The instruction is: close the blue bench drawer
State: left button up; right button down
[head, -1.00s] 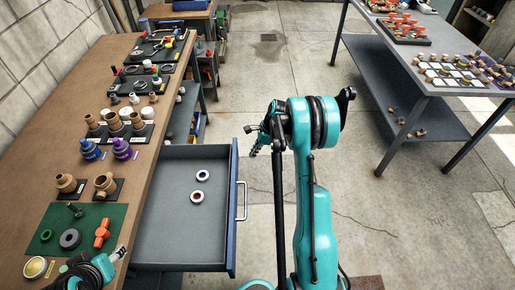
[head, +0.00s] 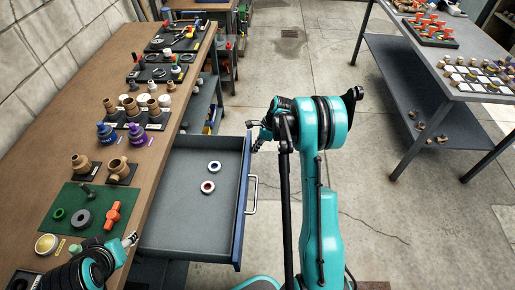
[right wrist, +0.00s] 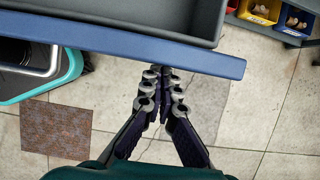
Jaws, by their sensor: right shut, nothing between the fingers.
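The blue bench drawer (head: 239,238) is pulled out from the right side of the wooden bench. It has a grey inside, a blue front and a silver handle (head: 252,194). Two small rings (head: 208,187) lie in it. My right gripper (head: 253,147) is near the far end of the drawer front, partly hidden by its own arm. In the right wrist view its fingers (right wrist: 162,72) are shut and empty, tips at the blue front's edge (right wrist: 120,45); contact cannot be told. My left gripper (head: 130,240) is over the near bench edge; its jaws are too small to read.
The bench (head: 60,165) carries fittings, blue and purple bottles, and a green mat (head: 74,232) with parts. A grey table (head: 478,98) with more parts stands at the right. Concrete floor (head: 380,215) is clear between them.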

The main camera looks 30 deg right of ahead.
jog(key=w+a, duration=0.5)
jog(key=a, duration=0.4)
jog(key=w+a, duration=0.6)
jog(key=a, duration=0.3)
jog(key=w+a, duration=0.5)
jog(key=a, duration=0.4)
jog(key=shift+w, duration=0.25)
pick_arm(q)
jog(key=shift+r, duration=0.15)
pick_arm(e)
jog(key=shift+w+a, duration=0.2)
jog(key=shift+a, duration=0.1)
pick_arm(q)
jog(key=shift+d, duration=0.1)
pick_arm(e)
jog(key=shift+a, duration=0.1)
